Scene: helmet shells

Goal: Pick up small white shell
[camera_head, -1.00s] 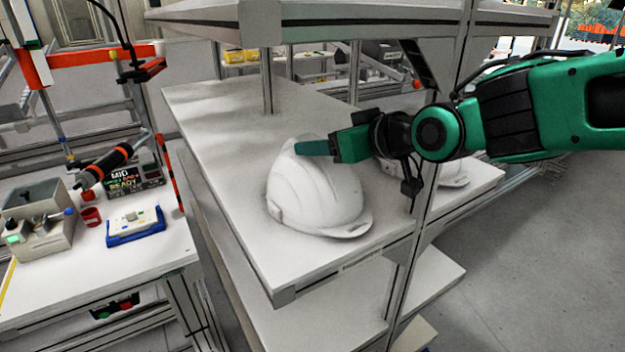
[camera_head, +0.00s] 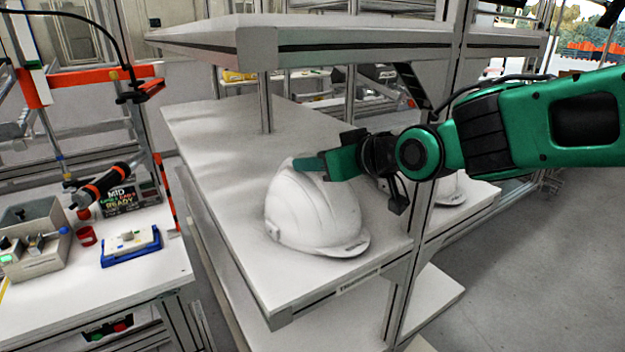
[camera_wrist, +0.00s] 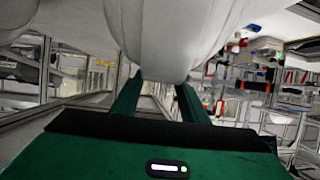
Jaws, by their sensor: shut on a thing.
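A white helmet shell (camera_head: 315,215) is upright at the middle shelf board (camera_head: 215,130), near its front edge. Whether the shell's underside touches the board cannot be told. A second white shell (camera_head: 452,190) sits farther right, partly hidden by a post and my arm.
An upper shelf board (camera_head: 350,40) hangs above the shells. A metal post (camera_head: 415,240) stands close to my arm at the right. A workbench (camera_head: 150,275) with a blue-edged tray (camera_head: 130,247) and a grey bin (camera_head: 35,240) is at the left. The board's back left is clear.

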